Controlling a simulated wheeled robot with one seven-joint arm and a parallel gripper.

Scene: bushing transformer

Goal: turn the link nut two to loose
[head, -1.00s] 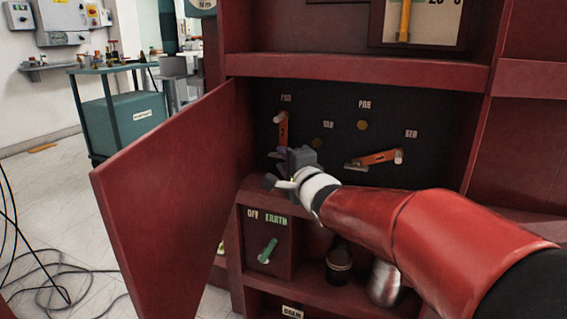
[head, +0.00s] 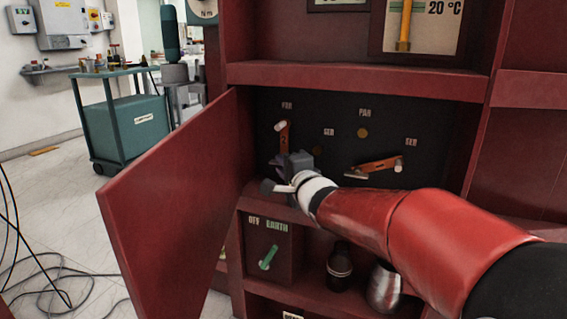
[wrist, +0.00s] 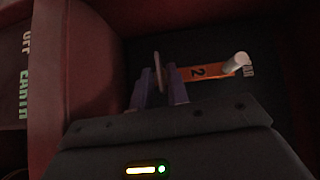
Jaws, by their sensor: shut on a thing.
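Link two (head: 285,137) is an orange bar marked 2, standing nearly upright at the left of the dark panel. It also shows in the wrist view (wrist: 205,71), with a pale round stud (wrist: 237,63) at its upper end. My gripper (head: 278,163) is at the link's lower end. In the wrist view, my gripper (wrist: 159,88) has its purple fingers on both sides of a thin grey-brown nut (wrist: 158,70), shut on it. The fingers and gripper body hide the nut's base. The nut's thread and tightness cannot be seen.
A second orange link (head: 377,165) lies nearly level to the right. The open red door (head: 170,190) stands close on the left. A shelf edge and an OFF/EARTH box with a green handle (head: 268,257) are below. A dark bottle (head: 340,268) and a metal vessel (head: 384,287) stand lower right.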

